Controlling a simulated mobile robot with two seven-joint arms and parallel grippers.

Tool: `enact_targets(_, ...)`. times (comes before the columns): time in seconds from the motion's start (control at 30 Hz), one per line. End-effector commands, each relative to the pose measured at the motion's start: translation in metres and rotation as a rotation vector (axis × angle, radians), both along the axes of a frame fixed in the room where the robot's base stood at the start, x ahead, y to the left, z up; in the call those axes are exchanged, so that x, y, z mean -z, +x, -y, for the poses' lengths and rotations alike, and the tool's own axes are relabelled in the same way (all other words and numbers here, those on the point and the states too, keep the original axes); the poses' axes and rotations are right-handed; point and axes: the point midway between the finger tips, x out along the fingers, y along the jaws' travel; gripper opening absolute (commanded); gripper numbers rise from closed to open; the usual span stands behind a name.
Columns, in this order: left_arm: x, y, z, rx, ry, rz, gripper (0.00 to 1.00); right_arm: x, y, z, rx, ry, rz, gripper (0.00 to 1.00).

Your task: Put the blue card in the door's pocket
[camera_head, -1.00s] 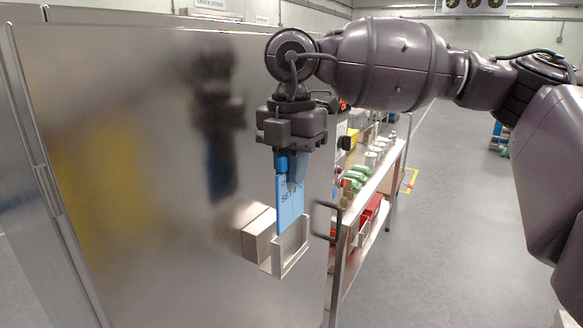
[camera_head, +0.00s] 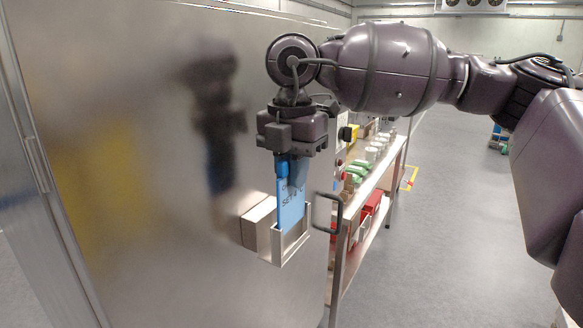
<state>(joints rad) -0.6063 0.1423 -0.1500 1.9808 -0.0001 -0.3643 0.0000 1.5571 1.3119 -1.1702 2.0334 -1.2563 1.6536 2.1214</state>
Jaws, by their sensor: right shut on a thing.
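The blue card (camera_head: 290,212), with dark print, hangs upright from my right gripper (camera_head: 290,173). The gripper points down and is shut on the card's upper end. The pale open-topped pocket (camera_head: 284,257) is on the shiny metal door (camera_head: 150,150). The card's lower end is at the pocket's mouth and appears to sit between its side walls. The card's bottom edge is partly hidden, so I cannot tell how deep it is. My left gripper is not in view.
A dark door handle (camera_head: 329,213) stands close on the right. Behind it is a metal shelf bench (camera_head: 372,189) with jars and red bins. Open grey floor (camera_head: 445,235) lies to the right.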

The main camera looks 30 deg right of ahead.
Motion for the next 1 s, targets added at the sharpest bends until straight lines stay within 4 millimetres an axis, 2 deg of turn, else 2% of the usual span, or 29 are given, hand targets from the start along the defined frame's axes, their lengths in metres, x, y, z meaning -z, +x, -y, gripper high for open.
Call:
enact_targets(0.73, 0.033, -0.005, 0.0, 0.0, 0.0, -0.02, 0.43, 0.044, 0.0, 0.0, 0.001, 0.0, -0.001, 0.0)
enact_targets(0.97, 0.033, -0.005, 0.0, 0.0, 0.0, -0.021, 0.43, 0.045, 0.0, 0.0, 0.001, 0.0, 0.0, 0.0)
enact_targets(1.0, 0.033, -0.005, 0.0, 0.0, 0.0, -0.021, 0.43, 0.045, 0.0, 0.0, 0.001, 0.0, 0.0, 0.2)
